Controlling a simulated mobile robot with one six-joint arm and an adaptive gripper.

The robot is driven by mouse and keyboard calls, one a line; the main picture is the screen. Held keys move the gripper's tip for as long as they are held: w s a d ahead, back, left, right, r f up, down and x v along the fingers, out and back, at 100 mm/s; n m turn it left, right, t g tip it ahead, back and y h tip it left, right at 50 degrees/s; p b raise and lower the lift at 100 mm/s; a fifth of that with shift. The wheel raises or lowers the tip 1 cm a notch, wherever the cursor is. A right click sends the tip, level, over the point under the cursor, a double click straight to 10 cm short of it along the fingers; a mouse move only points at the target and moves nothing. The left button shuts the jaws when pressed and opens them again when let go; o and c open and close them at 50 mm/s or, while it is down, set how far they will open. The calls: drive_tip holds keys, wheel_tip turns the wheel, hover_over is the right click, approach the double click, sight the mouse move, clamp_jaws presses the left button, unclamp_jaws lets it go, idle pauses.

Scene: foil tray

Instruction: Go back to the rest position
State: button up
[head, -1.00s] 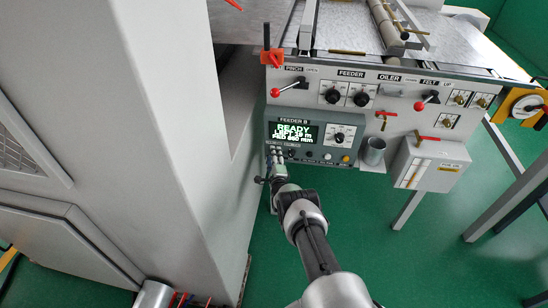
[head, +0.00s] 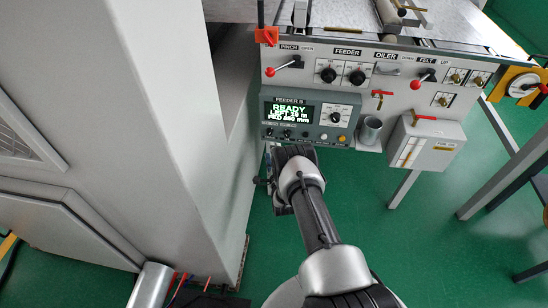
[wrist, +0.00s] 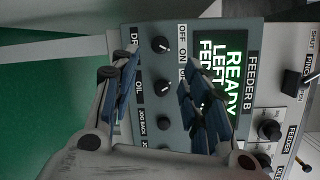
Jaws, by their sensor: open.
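My gripper (wrist: 158,85) is open and empty in the wrist view, its two blue-padded fingers apart. Between and behind them is the FEEDER B panel (wrist: 178,55) with its dark knobs and lit green display (wrist: 228,75). In the head view, my wrist hangs just below the panel's lower left edge and hides most of the gripper. The panel (head: 330,109) and its display (head: 289,111), with READY on its top line, are in plain view there. No contact between the fingers and the panel shows.
The feeder console (head: 395,85) carries red-knobbed levers, dials and red-handled valves. A metal cup (head: 370,130) and a grey box (head: 425,142) stick out at its lower right. A large grey machine housing (head: 170,130) stands close on the left. Green floor (head: 350,210) lies open below.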

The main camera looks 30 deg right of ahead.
drive_tip(key=shift+v, duration=0.95)
drive_tip(key=shift+w, duration=0.1)
drive_tip(key=w+a+r+n+g+y, duration=0.1)
drive_tip(key=w+a+r+n, duration=0.15)
drive_tip(key=r, duration=0.55)
drive_tip(key=w+a+r+n+g+y, duration=0.1)
drive_tip(key=w+r+n, duration=0.15)
drive_tip(key=r, duration=0.65)
drive_tip(key=w+a+r+n+g+y, duration=0.15)
drive_tip(key=r+n, duration=0.25)
drive_tip(key=r, duration=0.4)
drive_tip(key=s+a+r+n+g, duration=0.2)
drive_tip(key=s+a+r+n, duration=0.25)
drive_tip(key=s+r, duration=0.4)
drive_tip(key=s+a+r+n+g+y, duration=0.1)
drive_tip(key=s+a+r+n, duration=0.15)
drive_tip(key=s+r, duration=0.4)
drive_tip(key=s+a+r+n+g, duration=0.2)
drive_tip(key=s+a+r, duration=0.15)
drive_tip(key=s, duration=0.55)
drive_tip(key=s+a+n+g, duration=0.1)
drive_tip(key=s+n, duration=0.2)
drive_tip(key=s, duration=0.9)
drive_tip(key=s+a+f+n+g, duration=0.1)
drive_tip(key=s+n, duration=0.3)
drive_tip(key=s, duration=0.8)
drive_tip(key=shift+s+a+g+y, duration=0.35)
drive_tip(key=shift+a+g+y, duration=0.1)
drive_tip(key=shift+a+g, duration=0.3)
